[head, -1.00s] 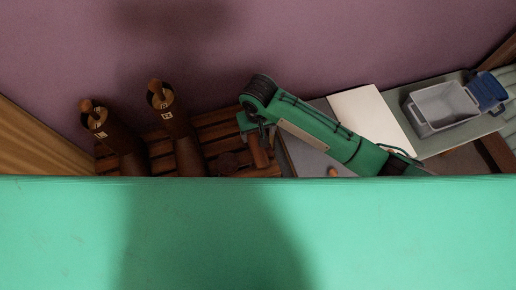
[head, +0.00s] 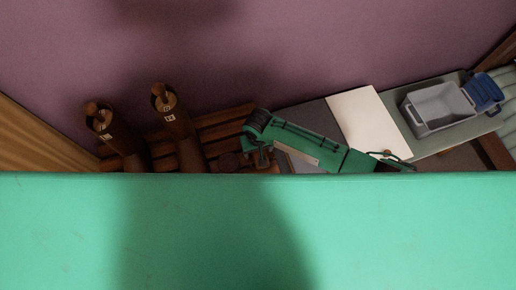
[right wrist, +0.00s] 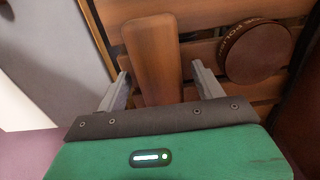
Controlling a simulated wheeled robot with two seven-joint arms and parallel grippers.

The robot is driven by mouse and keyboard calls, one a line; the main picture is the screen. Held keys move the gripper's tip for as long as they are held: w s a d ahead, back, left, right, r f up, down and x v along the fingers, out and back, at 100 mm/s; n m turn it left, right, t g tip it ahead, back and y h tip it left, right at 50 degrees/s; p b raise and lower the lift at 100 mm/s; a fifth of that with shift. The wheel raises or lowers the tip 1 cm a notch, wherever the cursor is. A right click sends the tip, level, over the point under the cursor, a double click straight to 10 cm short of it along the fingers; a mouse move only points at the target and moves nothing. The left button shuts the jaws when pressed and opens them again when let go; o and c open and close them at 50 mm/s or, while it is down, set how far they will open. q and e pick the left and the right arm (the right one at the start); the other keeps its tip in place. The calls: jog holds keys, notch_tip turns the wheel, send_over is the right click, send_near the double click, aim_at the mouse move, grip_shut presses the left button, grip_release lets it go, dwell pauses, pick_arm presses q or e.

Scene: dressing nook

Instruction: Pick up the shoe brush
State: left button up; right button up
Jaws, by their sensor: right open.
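The shoe brush (right wrist: 154,50), a long plain wooden block, lies on the slatted wooden rack (right wrist: 197,50) in the right wrist view. My right gripper (right wrist: 160,74) is open, with one finger on each side of the brush's near part. I see gaps beside the brush, so it is not gripped. My left gripper is not in view.
A round brown polish tin (right wrist: 257,51) sits on the rack close to the right finger. Two tall brown boots (head: 124,138) (head: 182,130) stand left of the gripper. A white board (head: 368,120) and a grey bin (head: 437,106) with a blue lid are at right.

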jog(key=c, duration=1.2)
notch_tip(320, 180, up, 20)
jog(key=b, duration=0.3)
jog(key=o, duration=0.5)
jog(key=shift+c, duration=1.3)
